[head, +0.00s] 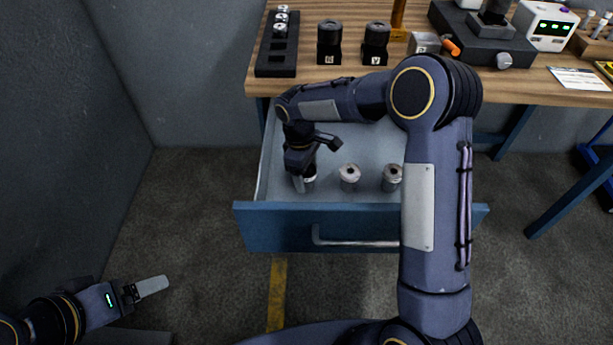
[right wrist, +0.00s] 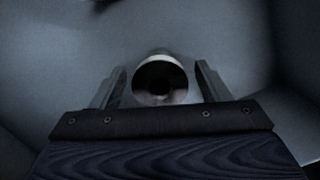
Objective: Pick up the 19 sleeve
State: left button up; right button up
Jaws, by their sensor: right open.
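In the head view, a grey sleeve (head: 310,175) stands at the left in the open drawer (head: 275,228), partly hidden by my right gripper (head: 304,180). In the right wrist view, a round sleeve with a pale rim and dark bore (right wrist: 160,78) stands between the two open fingers of the right gripper (right wrist: 162,84), with a gap on each side. Two more sleeves stand to its right, one in the middle (head: 349,177) and one further right (head: 391,178). I cannot read which is 19. My left gripper (head: 152,286) is low at the left, away from the drawer; its finger gap is unclear.
The wooden bench top (head: 290,88) is above the drawer. It bears a black rack (head: 276,71) with small parts, two dark labelled holders (head: 329,55) (head: 375,56) and a device with a green display (head: 545,25). The drawer walls stand close around my right gripper.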

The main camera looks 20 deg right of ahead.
jog(key=c, duration=1.4)
